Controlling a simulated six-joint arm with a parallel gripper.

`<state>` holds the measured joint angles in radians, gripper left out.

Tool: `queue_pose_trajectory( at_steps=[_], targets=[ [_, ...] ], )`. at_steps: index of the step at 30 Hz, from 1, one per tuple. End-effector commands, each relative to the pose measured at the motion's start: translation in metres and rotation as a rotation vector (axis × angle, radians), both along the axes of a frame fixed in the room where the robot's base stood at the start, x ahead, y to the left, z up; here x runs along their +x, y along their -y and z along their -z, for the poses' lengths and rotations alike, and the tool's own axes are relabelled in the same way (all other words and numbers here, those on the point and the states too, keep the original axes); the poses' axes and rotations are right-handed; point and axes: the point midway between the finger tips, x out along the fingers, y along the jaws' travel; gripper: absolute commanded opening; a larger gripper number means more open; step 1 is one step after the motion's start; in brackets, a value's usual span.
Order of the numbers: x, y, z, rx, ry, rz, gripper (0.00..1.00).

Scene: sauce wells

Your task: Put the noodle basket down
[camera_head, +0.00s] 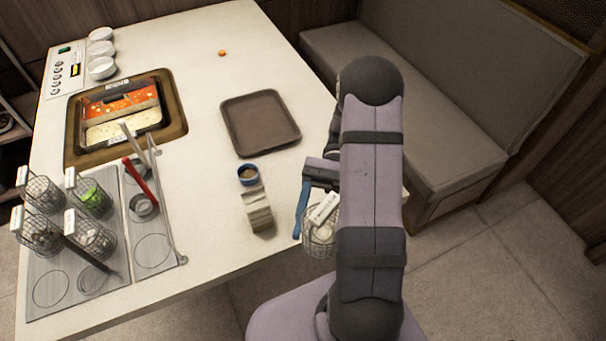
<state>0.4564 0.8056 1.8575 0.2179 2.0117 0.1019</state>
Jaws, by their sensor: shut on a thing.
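A wire noodle basket (318,240) with a white tag and pale contents hangs at the front right edge of the counter. My gripper (317,205) is shut on it near its top. A long blue strip shows at the left of the basket; I cannot tell whether it is part of my gripper. My arm hides the right side of the basket. I cannot tell whether the basket's bottom touches anything.
Several other wire baskets (42,195) stand at the left by a grey panel with round rings (152,250). A brown tray (260,122) lies mid-counter. A blue-rimmed cup (248,175) and a beige block (257,210) stand left of my gripper. A divided soup pot (118,112) is further back.

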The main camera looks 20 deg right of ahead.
Motion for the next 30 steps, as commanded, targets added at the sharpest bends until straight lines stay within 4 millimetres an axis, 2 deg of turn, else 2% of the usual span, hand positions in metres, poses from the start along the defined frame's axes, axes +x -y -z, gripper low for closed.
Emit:
queue_pose_trajectory(
  at_steps=[1,7,14,20,24,30],
  targets=[
    [0.007,-0.005,0.008,0.000,0.003,0.119,0.33],
    [0.053,-0.020,0.001,0.000,0.003,0.536,0.33],
    [0.127,-0.012,0.002,0.011,0.003,0.927,0.33],
    [0.196,0.014,0.021,0.018,0.007,1.202,0.33],
    [0.238,0.040,0.035,0.022,0.007,1.376,0.33],
    [0.276,0.075,0.048,0.029,0.003,1.562,0.33]
  ],
)
